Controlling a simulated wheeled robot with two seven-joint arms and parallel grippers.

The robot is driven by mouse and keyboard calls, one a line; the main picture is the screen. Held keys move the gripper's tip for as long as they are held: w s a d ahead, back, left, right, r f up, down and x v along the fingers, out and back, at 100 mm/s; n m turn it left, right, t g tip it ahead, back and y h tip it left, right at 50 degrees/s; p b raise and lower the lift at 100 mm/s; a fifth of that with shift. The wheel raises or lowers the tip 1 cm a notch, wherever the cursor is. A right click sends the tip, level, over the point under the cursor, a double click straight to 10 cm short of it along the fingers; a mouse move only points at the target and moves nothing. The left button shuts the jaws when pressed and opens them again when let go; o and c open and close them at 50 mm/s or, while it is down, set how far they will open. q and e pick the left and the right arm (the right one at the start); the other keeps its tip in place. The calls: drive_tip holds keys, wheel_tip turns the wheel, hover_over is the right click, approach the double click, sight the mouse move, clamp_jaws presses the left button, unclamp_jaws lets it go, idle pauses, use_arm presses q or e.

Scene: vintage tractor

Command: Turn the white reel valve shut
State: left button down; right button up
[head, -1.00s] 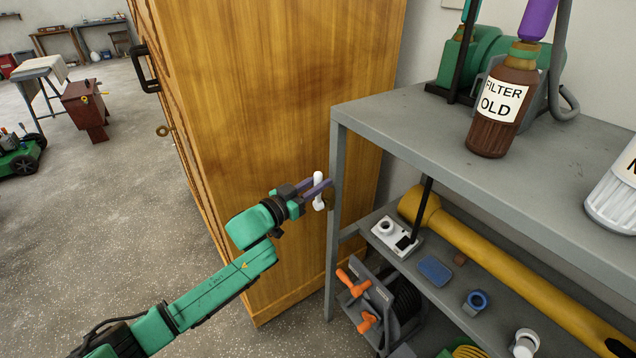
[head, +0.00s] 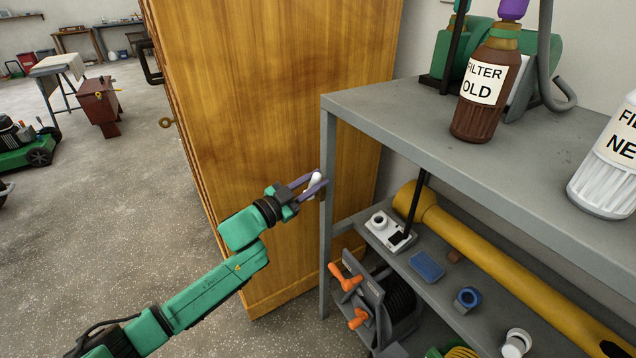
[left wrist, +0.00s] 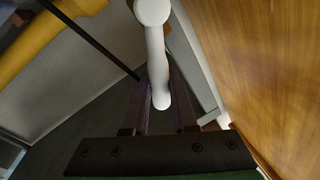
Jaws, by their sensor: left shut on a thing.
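The white reel valve lever (head: 314,181) shows beside the front post of the grey shelf, in front of the wooden cabinet. It leans, with its upper end to the right. My left gripper (head: 312,186) is shut on it, with its purple fingers on either side. In the left wrist view the white lever (left wrist: 157,60) runs from a round end at the top down between the fingers (left wrist: 160,105). The fingers partly hide the lever in the head view. What the lever is mounted on is hidden. My right gripper is not in view.
The grey shelf (head: 400,120) holds a brown "FILTER OLD" bottle (head: 486,95) and a white filter bottle (head: 608,165). A reel with orange handles (head: 375,300) stands low, right of the post. The wooden cabinet (head: 270,110) is close behind. Open floor (head: 110,220) lies left.

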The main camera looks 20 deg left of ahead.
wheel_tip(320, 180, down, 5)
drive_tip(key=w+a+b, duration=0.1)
drive_tip(key=b, duration=0.4)
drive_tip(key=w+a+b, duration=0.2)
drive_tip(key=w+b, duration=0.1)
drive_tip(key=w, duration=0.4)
use_arm(q)
drive_tip(key=s+d+f+m+h+b, duration=0.1)
drive_tip(key=f+m+h+b, duration=0.1)
drive_tip(key=m, duration=0.5)
drive_tip(key=s+d+f+m+g+h+b, duration=0.1)
drive_tip(key=f+m, duration=0.3)
drive_tip(key=m, duration=0.4)
drive_tip(key=shift+s+d+f+h+b, duration=0.4)
drive_tip(key=shift+d+b, duration=0.2)
drive_tip(key=shift+b, duration=0.25)
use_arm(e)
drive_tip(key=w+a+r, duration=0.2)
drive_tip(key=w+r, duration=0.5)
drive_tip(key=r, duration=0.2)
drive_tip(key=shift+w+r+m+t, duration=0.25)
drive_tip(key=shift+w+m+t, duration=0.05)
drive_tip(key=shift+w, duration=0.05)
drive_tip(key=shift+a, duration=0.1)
use_arm(q)
drive_tip(key=c, duration=0.7)
unclamp_jaws()
drive_tip(key=shift+w, duration=0.1)
